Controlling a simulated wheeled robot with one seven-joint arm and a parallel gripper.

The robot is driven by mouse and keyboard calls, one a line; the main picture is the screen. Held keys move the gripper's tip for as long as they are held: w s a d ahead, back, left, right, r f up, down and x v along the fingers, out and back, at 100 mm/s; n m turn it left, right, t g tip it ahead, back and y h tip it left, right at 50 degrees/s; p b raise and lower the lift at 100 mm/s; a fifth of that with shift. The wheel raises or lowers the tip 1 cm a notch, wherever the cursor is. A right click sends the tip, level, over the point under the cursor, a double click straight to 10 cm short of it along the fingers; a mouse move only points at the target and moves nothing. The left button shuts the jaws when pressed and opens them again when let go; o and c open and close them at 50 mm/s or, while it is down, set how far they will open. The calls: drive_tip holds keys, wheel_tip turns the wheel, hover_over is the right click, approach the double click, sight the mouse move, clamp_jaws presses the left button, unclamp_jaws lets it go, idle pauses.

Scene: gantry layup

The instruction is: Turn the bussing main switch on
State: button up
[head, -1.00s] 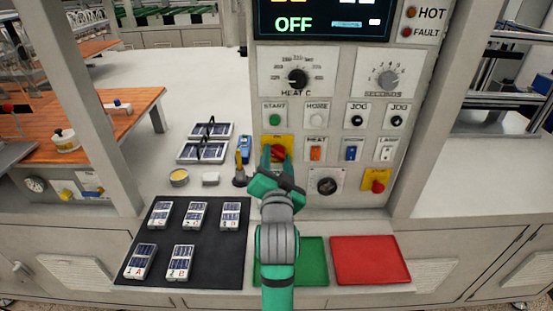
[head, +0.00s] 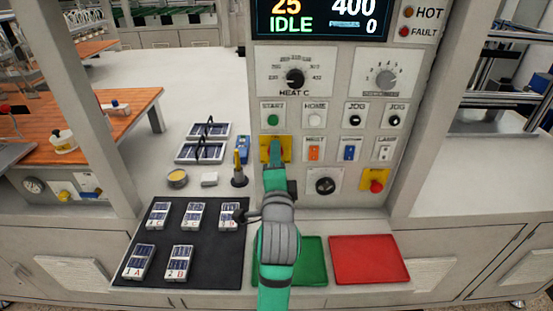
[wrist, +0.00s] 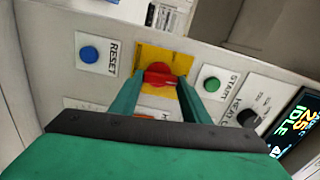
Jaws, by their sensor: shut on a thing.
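The main switch is a red rotary knob (wrist: 158,73) on a yellow plate, which also shows in the head view (head: 287,144). My gripper (wrist: 157,82) is shut on the red knob, one finger on each side of it. In the head view my gripper (head: 273,153) reaches up to the yellow plate and covers the knob. The panel display (head: 318,20) is lit and reads IDLE, with 25, 400 and 0.
A green START button (head: 273,120) sits just above the switch, and a blue RESET button (wrist: 89,55) is beside it. A red emergency-type knob (head: 376,186) is lower right. A black mat (head: 215,262) with several cells lies left of my arm.

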drive_tip(key=shift+d+m, duration=0.1)
drive_tip(key=shift+m, duration=0.5)
drive_tip(key=o, duration=1)
drive_tip(key=shift+o, duration=0.2)
